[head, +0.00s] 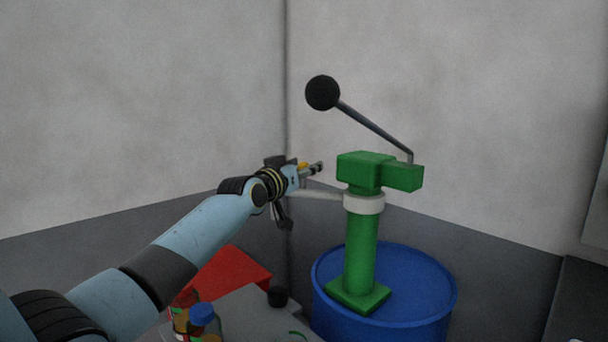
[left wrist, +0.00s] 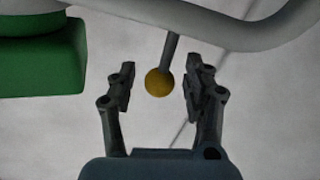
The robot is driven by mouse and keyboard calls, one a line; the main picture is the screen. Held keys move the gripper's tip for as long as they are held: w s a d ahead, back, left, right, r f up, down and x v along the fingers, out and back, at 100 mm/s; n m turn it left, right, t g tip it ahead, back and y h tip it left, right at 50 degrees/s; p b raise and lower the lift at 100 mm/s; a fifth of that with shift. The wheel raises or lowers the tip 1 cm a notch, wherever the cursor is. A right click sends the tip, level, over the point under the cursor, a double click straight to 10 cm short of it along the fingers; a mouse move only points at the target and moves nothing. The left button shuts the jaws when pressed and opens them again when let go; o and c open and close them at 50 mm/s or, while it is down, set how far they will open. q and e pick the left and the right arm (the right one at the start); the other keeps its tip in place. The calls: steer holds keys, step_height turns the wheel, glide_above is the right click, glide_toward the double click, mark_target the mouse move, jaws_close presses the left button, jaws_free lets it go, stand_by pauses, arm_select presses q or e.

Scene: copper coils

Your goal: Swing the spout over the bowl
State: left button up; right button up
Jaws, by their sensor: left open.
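The spout (head: 322,194) is a pale tube running left from the white collar of a green pump (head: 361,250). In the left wrist view the spout (left wrist: 190,25) crosses the top, and a short stem with a yellow knob (left wrist: 159,82) sticks out from it. My left gripper (head: 300,190) is at the spout's outer end. In the left wrist view my left gripper (left wrist: 160,72) is open, with a finger on each side of the knob and gaps between. The spout's end is hidden behind the gripper. I cannot make out a bowl. My right gripper is out of view.
The pump stands on a blue drum (head: 430,280); its lever ends in a black ball (head: 322,93). Left of the drum are a grey surface (head: 240,312), a red object (head: 232,272), a small black object (head: 278,296) and a blue-topped jar (head: 202,314). Walls meet behind.

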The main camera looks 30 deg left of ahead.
arm_select(q)
steer(key=shift+w, duration=0.1)
jaws_close()
stand_by(0.3)
steer(key=shift+d, duration=0.1)
stand_by(0.6)
